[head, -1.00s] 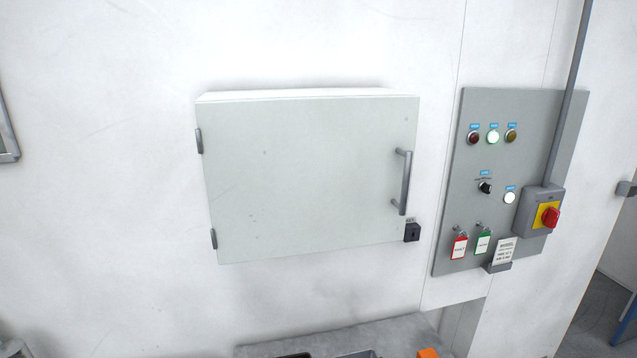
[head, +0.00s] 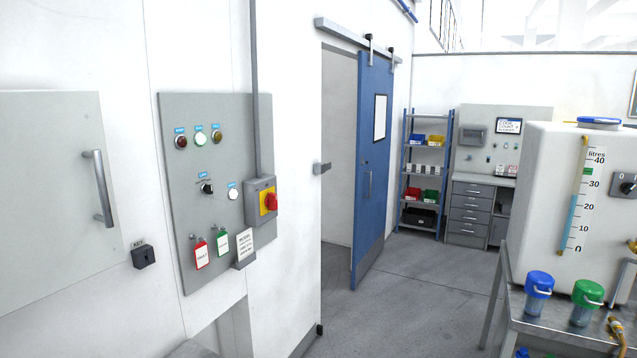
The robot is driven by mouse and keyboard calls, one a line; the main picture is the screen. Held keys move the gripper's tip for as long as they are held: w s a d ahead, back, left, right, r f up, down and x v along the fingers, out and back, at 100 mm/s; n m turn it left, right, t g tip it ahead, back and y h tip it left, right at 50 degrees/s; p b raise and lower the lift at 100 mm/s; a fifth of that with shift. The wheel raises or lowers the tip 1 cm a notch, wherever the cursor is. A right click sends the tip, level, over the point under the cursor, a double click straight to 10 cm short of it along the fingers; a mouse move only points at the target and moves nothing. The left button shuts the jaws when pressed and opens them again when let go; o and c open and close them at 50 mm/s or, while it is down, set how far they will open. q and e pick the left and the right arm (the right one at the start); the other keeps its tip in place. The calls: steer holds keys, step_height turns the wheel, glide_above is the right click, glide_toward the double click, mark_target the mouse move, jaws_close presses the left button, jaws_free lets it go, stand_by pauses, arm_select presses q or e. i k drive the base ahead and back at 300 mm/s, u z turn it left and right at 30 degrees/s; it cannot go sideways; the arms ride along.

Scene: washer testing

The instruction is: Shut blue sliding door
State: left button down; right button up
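The blue sliding door (head: 376,150) hangs from a grey overhead rail (head: 350,38) in the middle of the head view. The door stands open, at the right of the doorway (head: 338,150), which shows as a gap between the white wall and the door. A small grey catch (head: 322,168) sits on the wall edge at the left of the gap. Neither of my grippers is in view.
A grey control panel (head: 175,130) with a red switch (head: 270,202) is on the left wall, beside a white cabinet (head: 45,190). A metal table (head: 540,338) with a white tank (head: 545,190) stands at the right. Grey floor (head: 415,300) before the door is clear.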

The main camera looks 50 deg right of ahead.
mark_target(376, 84)
steer(key=k, duration=0.5)
steer(key=z, duration=3.05)
steer(key=k, duration=0.85)
steer(key=u, duration=1.05)
steer(key=i, duration=1.35)
steer(key=z, duration=0.3)
steer(key=i, duration=1.95)
steer(key=z, duration=0.25)
steer(key=i, duration=1.95)
steer(key=z, duration=0.1)
